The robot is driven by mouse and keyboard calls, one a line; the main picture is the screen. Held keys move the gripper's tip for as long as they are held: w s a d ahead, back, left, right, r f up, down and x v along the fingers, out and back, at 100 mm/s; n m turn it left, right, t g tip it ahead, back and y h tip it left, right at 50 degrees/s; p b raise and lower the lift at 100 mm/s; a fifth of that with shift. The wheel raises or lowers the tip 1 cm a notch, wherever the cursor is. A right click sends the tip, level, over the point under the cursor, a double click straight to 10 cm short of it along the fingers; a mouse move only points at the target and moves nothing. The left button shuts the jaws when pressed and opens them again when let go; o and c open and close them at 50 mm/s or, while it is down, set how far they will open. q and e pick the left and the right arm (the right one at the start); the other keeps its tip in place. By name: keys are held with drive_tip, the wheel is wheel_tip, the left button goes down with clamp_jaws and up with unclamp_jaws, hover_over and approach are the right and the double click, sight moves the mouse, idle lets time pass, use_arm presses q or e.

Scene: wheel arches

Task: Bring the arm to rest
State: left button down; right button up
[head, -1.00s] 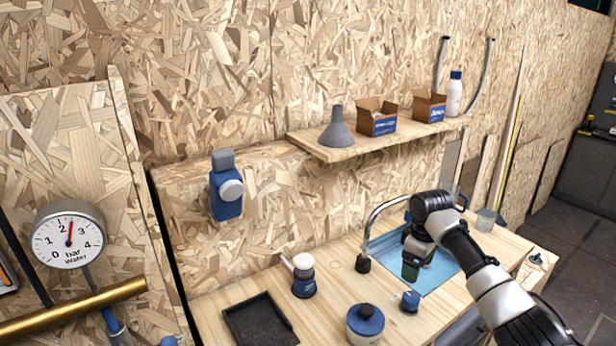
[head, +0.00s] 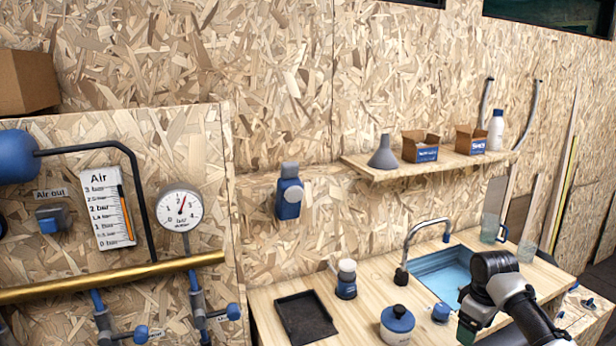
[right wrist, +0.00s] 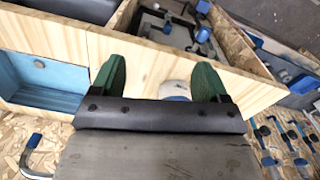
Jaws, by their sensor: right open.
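My right arm, black and white, comes in from the lower right of the head view. Its right gripper (head: 467,331) shows there as a dark green finger near the lower edge, in front of the blue sink (head: 440,272). In the right wrist view the two green fingers of the right gripper (right wrist: 158,80) stand wide apart. A white and blue round object (right wrist: 176,90) shows between them; I cannot tell its distance, and nothing looks gripped. My left gripper is in neither view.
The wooden counter (head: 375,273) bears a black tray (head: 305,318), a white jar with a blue lid (head: 397,323), a small blue-capped item (head: 440,313), a bottle (head: 346,280) and a curved tap (head: 417,232). A shelf (head: 370,171) with a funnel and boxes hangs above.

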drive_tip(key=s+a+f+m, duration=0.1)
drive_tip(key=s+f, duration=0.4)
drive_tip(key=f, duration=0.7)
drive_tip(key=s+a+f+m, duration=0.15)
drive_tip(key=s+f, duration=0.25)
drive_tip(key=f, duration=0.7)
drive_tip(key=s+a+f+m, duration=0.15)
drive_tip(key=s+f, duration=0.35)
drive_tip(key=f, duration=0.7)
drive_tip(key=s+a+f, duration=0.3)
drive_tip(key=s+f, duration=0.2)
drive_tip(key=s, duration=0.8)
drive_tip(key=s+a+f+b, duration=0.1)
drive_tip(key=s+a+f, duration=0.2)
drive_tip(key=s, duration=0.9)
drive_tip(key=s+a+f, duration=0.3)
drive_tip(key=s+f, duration=0.6)
drive_tip(key=s, duration=0.4)
drive_tip(key=shift+s+a+m+t, duration=0.3)
drive_tip(key=shift+s+t, duration=0.05)
drive_tip(key=shift+t, duration=0.05)
